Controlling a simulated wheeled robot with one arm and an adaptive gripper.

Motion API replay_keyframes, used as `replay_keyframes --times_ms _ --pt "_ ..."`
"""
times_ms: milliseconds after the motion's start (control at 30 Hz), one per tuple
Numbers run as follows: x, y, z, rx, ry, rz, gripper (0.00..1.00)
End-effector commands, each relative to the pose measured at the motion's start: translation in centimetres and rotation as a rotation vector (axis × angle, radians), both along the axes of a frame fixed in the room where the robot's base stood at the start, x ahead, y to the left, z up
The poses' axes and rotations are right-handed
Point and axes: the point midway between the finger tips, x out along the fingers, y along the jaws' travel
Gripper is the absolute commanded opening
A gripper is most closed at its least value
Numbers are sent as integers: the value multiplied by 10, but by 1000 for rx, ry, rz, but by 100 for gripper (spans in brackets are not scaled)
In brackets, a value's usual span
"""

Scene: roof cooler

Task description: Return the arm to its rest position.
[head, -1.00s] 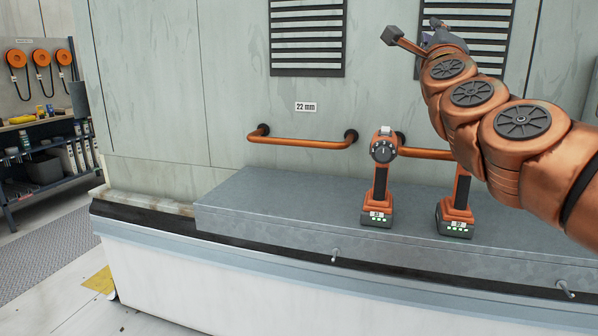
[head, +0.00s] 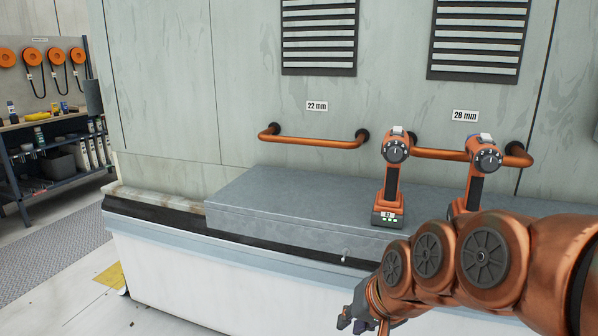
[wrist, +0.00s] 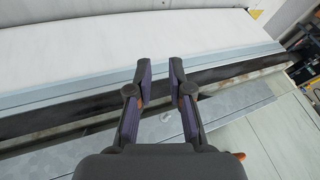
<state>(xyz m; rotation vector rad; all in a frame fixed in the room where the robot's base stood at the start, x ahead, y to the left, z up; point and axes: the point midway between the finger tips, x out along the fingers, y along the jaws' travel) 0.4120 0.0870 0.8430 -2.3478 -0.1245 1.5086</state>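My arm reaches in from the lower right of the head view, bent low in front of the grey ledge. My gripper (head: 350,322) hangs at its end near the bottom edge, in front of the white cabinet side, partly cut off from clear view. In the wrist view my gripper (wrist: 160,68) shows two dark fingers with purple sides, apart, with nothing between them. The pale cabinet side lies beyond the fingers.
Two orange power tools (head: 391,178) (head: 477,180) stand upright on the grey ledge (head: 270,200); my arm hides the right one's base. Copper handrails (head: 315,143) are fixed to the wall behind. A workbench (head: 60,150) stands far left. Floor (head: 60,245) at left is open.

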Motion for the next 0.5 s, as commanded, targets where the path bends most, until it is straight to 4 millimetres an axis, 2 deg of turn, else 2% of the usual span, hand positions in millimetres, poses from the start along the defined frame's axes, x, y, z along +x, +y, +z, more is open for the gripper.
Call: replay_keyframes --times_ms 33,100,200,300,500 --pt "-23 -10 -18 -48 72 27 20" --pt "-54 -24 -40 -108 171 66 20" --pt "-95 -41 -63 -174 300 112 20" --pt "-130 -56 -77 -220 408 149 20" --pt "-191 -82 -93 -281 595 204 20"
